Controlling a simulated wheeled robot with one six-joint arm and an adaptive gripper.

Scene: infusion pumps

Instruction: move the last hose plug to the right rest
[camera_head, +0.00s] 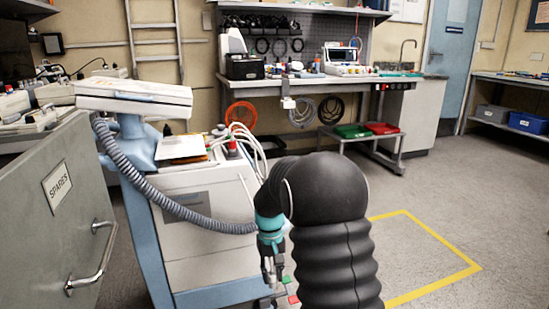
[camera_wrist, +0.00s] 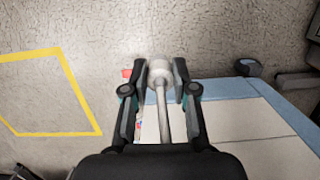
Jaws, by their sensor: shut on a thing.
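My gripper (camera_head: 272,272) hangs low at the right side of the cart (camera_head: 205,235), with its jaws partly hidden beside my dark arm. In the wrist view my gripper (camera_wrist: 160,78) is shut on a pale hose plug (camera_wrist: 160,67), which lies between the two fingers. A pale hose (camera_wrist: 162,112) runs from the plug back between the fingers. Several white hoses (camera_head: 257,140) loop from the cart top toward my arm. A small green piece (camera_head: 287,279) and a red piece (camera_head: 293,299) show beside the jaws. I cannot tell which part is the right rest.
A grey corrugated hose (camera_head: 165,200) hangs across the cart. A grey SPARES cabinet (camera_head: 55,200) stands at the left. A yellow floor outline (camera_head: 440,287) marks open floor at the right. A workbench (camera_head: 325,82) stands at the back.

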